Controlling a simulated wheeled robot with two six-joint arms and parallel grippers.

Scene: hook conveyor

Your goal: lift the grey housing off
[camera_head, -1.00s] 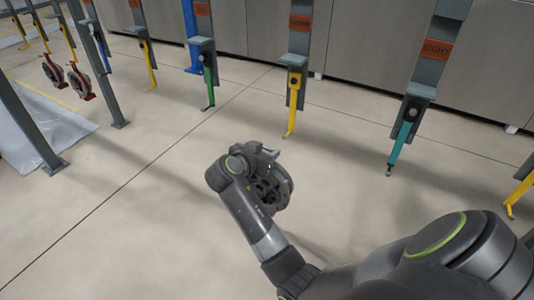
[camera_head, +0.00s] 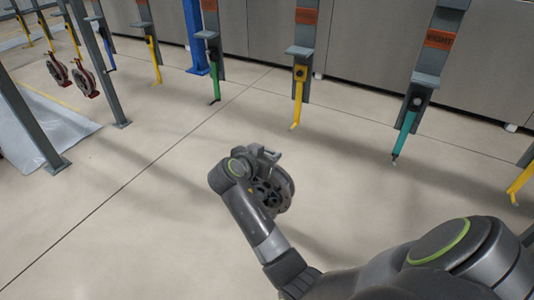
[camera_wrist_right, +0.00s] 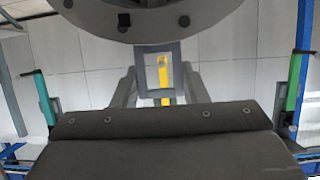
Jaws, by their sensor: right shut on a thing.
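The grey housing (camera_head: 275,190) is a round metal part with holes in its face. My right gripper (camera_head: 262,158) is shut on it and holds it over open floor, clear of the hanging hooks. In the right wrist view the housing's rounded lower edge (camera_wrist_right: 165,22) fills the top, with the right gripper's fingers (camera_wrist_right: 160,80) just below it. The exact contact between fingers and housing is partly hidden by the wrist. My left gripper is in neither view.
Behind the housing hang a green hook (camera_head: 213,75), a yellow hook (camera_head: 298,97) and a teal hook (camera_head: 405,130), all empty. Another yellow hook (camera_head: 522,182) is at the right edge. A grey post (camera_head: 30,125) stands left.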

